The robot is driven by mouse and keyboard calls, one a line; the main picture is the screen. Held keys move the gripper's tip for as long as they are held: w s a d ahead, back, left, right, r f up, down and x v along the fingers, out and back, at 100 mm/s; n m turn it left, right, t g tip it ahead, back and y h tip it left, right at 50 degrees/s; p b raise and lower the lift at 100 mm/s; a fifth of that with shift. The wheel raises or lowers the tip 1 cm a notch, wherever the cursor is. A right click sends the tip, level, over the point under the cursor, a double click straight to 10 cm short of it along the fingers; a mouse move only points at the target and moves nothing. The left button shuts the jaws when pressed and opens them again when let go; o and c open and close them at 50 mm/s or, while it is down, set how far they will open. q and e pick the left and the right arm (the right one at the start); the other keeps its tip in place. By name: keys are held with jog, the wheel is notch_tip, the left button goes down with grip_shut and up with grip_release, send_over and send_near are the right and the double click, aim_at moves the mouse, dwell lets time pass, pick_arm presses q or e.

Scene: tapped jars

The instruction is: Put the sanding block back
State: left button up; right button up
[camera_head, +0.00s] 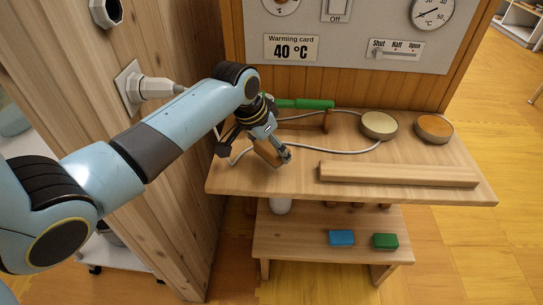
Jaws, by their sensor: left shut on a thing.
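My left gripper (256,149) comes down over the left part of the upper bench top (235,181). It is shut on a brown wooden-looking block (267,153), which I take to be the sanding block. The block sits tilted between the fingers, close to the bench top. The gripper hides part of it, and I cannot tell whether it touches the wood. My right gripper is not in view.
Two round jars (379,125) (434,128) stand at the back right. A long wooden bar (398,174) lies along the front. Blue (341,238) and green (385,241) blocks lie on the lower shelf.

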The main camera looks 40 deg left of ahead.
pick_arm(q)
jog(key=shift+f, duration=1.7)
jog(key=shift+f, duration=0.15)
jog(key=o, duration=1)
jog(key=shift+o, duration=0.2)
jog(key=d+p+v, duration=0.1)
jog(key=p+v, duration=0.1)
jog(key=v, duration=1)
jog(key=shift+a, duration=0.45)
